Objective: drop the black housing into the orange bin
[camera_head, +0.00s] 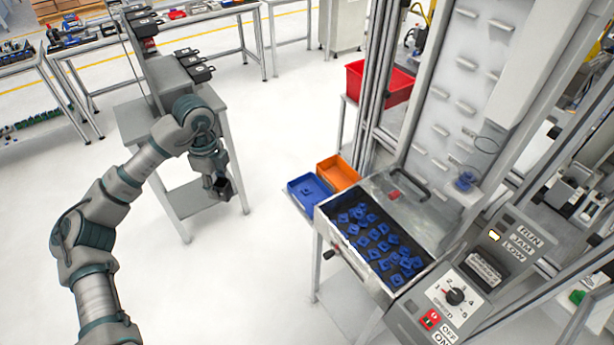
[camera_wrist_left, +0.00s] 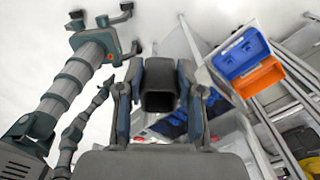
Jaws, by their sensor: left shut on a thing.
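My left gripper (camera_head: 222,185) hangs in the air left of the bins, in front of the grey stand. It is shut on the black housing (camera_wrist_left: 160,85), a dark hollow box that shows between the two fingers in the left wrist view. In the head view the housing is small and dark at the gripper's tip. The orange bin (camera_head: 339,171) stands at the machine's left end, to the right of my gripper and apart from it. It also shows in the left wrist view (camera_wrist_left: 258,78) at the upper right. My right gripper is not visible in the head view.
A blue bin (camera_head: 310,192) sits beside the orange bin. A metal tray (camera_head: 335,238) with several blue parts adjoins them, next to a control panel (camera_head: 455,296). A red bin (camera_head: 352,78) stands behind. A grey stand (camera_head: 143,118) is behind my left arm. Open floor lies between.

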